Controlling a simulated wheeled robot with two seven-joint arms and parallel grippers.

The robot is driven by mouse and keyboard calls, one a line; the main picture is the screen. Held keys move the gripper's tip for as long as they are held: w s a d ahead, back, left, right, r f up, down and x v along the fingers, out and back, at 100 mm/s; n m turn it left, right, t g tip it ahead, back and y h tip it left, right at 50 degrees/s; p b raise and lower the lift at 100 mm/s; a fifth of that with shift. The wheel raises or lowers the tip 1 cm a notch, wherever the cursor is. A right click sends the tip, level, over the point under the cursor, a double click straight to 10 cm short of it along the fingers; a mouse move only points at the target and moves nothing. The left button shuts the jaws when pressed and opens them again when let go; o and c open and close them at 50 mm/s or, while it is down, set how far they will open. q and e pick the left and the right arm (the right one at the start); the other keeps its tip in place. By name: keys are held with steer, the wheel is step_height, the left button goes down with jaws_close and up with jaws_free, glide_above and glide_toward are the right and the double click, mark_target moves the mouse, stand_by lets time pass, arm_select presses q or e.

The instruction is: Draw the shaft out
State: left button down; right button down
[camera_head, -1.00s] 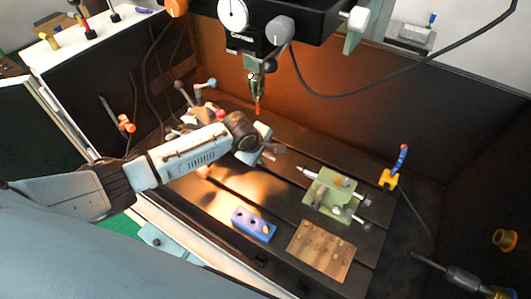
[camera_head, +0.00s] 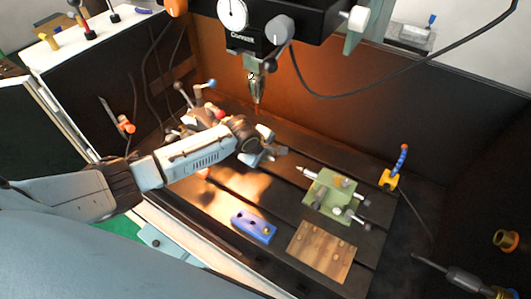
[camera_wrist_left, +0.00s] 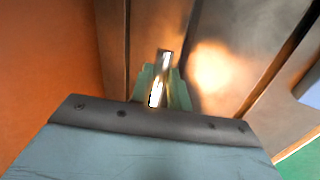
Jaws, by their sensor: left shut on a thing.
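My left gripper (camera_head: 270,152) is over the dark slotted table, beyond the lit patch. In the left wrist view, the shaft (camera_wrist_left: 161,78) is a short, shiny metal bar between the pale green fingers (camera_wrist_left: 163,72), which are shut on it. In the head view the shaft is too small and too covered by the gripper to make out. A cluster of metal parts with levers and a red knob (camera_head: 220,113), perhaps the chuck, stands behind my left forearm and is partly hidden. I cannot tell whether the shaft still touches it. My right gripper is not in view.
A drill spindle (camera_head: 257,88) hangs above the table's far side. A green fixture (camera_head: 328,196), a wooden board (camera_head: 321,251), a blue block (camera_head: 254,227) and a yellow-based blue handle (camera_head: 390,178) stand to the right and front.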

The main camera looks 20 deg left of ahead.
arm_select(q)
steer(key=c, duration=2)
jaws_free()
jaws_close()
steer(key=shift+a+r+h+p, duration=0.1)
steer(key=shift+r+h+p, duration=0.55)
steer(key=shift+h+p, duration=0.15)
steer(key=shift+d, duration=0.35)
steer(key=shift+s+d+p, duration=0.1)
steer(key=shift+d+p, duration=0.4)
steer(key=shift+d, duration=0.25)
steer(key=shift+s+d, duration=0.15)
steer(key=shift+d, duration=0.8)
steer(key=shift+d, duration=0.1)
